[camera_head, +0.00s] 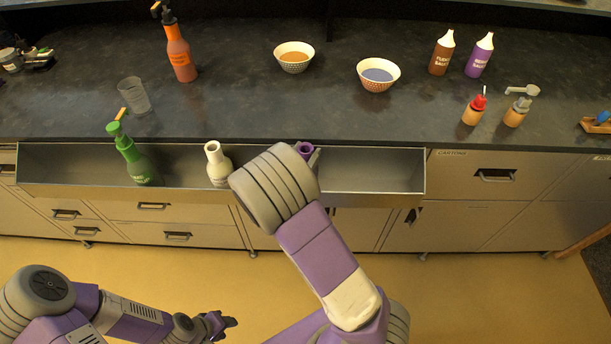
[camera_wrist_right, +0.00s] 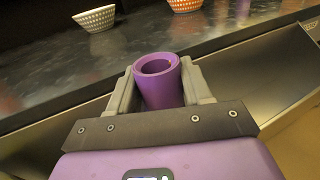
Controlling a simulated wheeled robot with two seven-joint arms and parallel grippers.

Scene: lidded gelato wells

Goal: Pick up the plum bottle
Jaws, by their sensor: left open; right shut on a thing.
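The plum bottle (camera_head: 305,148) stands in the long metal trough at the front of the counter, mostly hidden behind my right arm in the head view. The right wrist view shows its purple open neck (camera_wrist_right: 158,80) between the two grey fingers. My right gripper (camera_wrist_right: 160,88) is shut on this neck. My left gripper (camera_head: 222,322) is open and empty, low over the floor at the lower left, away from the counter.
The metal trough (camera_head: 375,170) also holds a green bottle (camera_head: 133,158) and a white bottle (camera_head: 217,165), left of the plum one. Its right end is empty. On the counter are an orange bottle (camera_head: 180,55), a clear cup (camera_head: 134,95), two bowls (camera_head: 378,76) and several sauce bottles (camera_head: 479,55).

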